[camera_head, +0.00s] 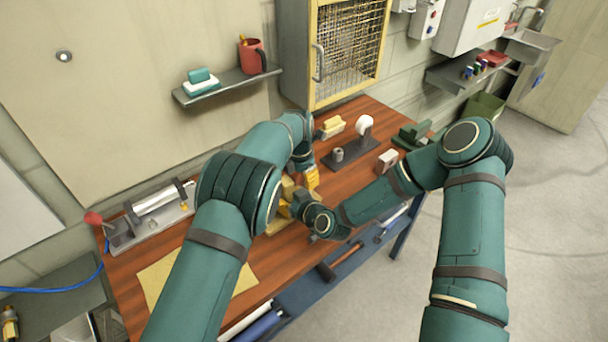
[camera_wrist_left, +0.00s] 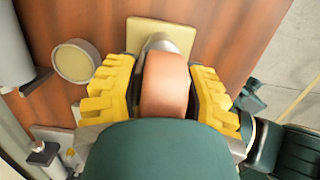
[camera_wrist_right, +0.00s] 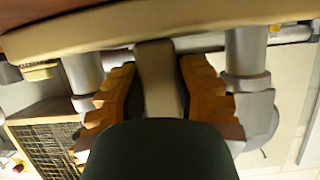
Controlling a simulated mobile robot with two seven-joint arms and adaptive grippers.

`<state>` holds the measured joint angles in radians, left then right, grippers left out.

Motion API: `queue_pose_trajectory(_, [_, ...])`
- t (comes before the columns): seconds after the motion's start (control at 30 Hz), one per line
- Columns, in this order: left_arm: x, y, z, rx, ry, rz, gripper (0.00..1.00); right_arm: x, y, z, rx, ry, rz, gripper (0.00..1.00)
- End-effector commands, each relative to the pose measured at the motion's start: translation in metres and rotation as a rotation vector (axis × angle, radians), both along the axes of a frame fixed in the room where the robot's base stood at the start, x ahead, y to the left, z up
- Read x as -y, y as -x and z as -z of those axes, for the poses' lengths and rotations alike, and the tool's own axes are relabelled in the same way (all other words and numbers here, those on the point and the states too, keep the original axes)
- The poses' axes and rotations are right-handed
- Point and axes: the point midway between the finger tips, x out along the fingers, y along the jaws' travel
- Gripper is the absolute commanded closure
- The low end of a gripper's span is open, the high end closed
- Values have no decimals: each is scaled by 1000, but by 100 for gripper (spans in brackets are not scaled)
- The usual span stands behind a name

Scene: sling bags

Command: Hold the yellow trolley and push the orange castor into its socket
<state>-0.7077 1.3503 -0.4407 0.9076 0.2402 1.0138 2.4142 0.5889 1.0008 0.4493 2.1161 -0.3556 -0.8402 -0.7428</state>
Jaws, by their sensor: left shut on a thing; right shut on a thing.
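The orange castor (camera_wrist_left: 165,90) is between the yellow fingers of my left gripper (camera_wrist_left: 160,68), which is shut on it. A grey stem runs from the castor toward a pale yellow square block (camera_wrist_left: 150,33); I cannot tell whether they touch. My right gripper (camera_wrist_right: 158,66) is shut on a tan bar (camera_wrist_right: 158,95), which joins a pale yellow slab (camera_wrist_right: 90,30) of the trolley. Grey cylinders stand on both sides of the bar. In the head view the right gripper (camera_head: 293,203) is close to the left one over the bench; the arms hide most of the trolley and the castor.
The wooden bench (camera_head: 135,320) carries a yellow mat (camera_head: 195,275), a clamp fixture (camera_head: 150,205) at left and a dark stand (camera_head: 350,155) with a white roller behind the grippers. A mesh cabinet (camera_head: 345,50) stands behind. A pale round disc (camera_wrist_left: 76,62) is beside the left fingers.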

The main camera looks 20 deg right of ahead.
Motion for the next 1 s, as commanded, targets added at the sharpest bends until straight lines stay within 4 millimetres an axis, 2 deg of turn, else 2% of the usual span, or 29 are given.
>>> queue_pose_trajectory(0.13, [1,-1,2,3,2,0,100,0,0,-1,1,-1,0,100])
queue_pose_trajectory(0.17, [1,-1,1,3,3,0,44,0,0,-1,1,-1,0,100])
queue_pose_trajectory(0.2, [1,-1,1,3,2,0,30,0,0,-1,1,-1,0,100])
queue_pose_trajectory(0.23, [1,-1,1,3,2,0,25,0,0,-1,2,-2,0,100])
queue_pose_trajectory(0.5, [0,0,2,1,1,0,25,0,-1,-1,3,-1,0,100])
queue_pose_trajectory(0.63, [0,0,-5,2,1,0,25,0,-1,-1,3,-1,0,100])
queue_pose_trajectory(0.77, [-2,0,-23,5,3,0,25,0,-1,-2,3,-1,0,100])
queue_pose_trajectory(1.0, [-8,2,-72,6,3,0,25,0,-1,-2,4,-1,0,100])
